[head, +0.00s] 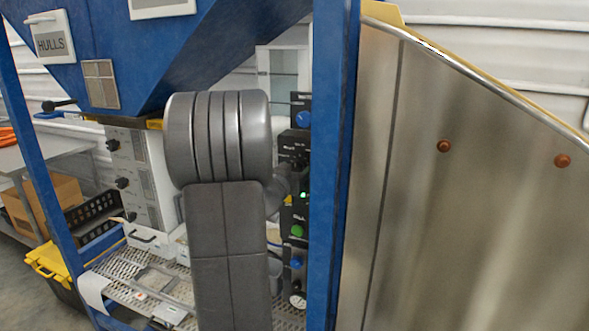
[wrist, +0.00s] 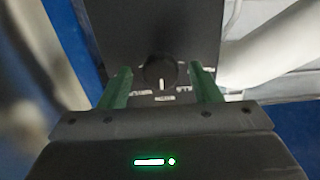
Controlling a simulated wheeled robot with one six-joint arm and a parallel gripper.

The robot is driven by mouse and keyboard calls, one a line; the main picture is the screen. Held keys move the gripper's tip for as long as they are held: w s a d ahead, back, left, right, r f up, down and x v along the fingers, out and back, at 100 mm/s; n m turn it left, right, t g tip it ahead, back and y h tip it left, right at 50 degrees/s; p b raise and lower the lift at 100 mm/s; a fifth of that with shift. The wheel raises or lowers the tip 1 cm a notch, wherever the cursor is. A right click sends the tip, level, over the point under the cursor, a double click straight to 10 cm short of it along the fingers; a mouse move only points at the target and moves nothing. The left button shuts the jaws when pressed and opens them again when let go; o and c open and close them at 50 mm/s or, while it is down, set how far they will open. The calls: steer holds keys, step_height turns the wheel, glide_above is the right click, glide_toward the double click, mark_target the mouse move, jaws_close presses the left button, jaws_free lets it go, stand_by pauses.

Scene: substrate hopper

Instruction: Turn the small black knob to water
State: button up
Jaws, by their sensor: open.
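The small black knob (wrist: 158,74) shows in the wrist view on a dark panel (wrist: 135,30), with a white pointer line that points down towards my gripper. Small pale labels (wrist: 166,98) lie around it, too blurred to read. My gripper (wrist: 160,84) is open, with one green finger on each side of the knob. I cannot tell whether the fingers touch it. In the head view my arm hides most of the gripper. Dark panels with a blue knob (head: 303,119) and a green knob (head: 297,231) stand just right of my arm.
A blue frame post (head: 332,170) stands close right of the panels, with a large metal sheet (head: 460,200) beyond it. A blue hopper (head: 230,40) hangs above. A white pipe (wrist: 275,45) runs right of the panel in the wrist view.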

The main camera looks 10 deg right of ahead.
steer(key=shift+w, duration=0.1)
steer(key=shift+c, duration=0.3)
steer(key=c, duration=0.9)
steer(key=shift+m+b, duration=0.3)
steer(key=m+b, duration=0.2)
steer(key=m, duration=0.1)
steer(key=shift+f+m, duration=0.1)
steer(key=shift+m, duration=0.2)
steer(key=shift+m+b, duration=0.85)
steer(key=shift+m, duration=0.95)
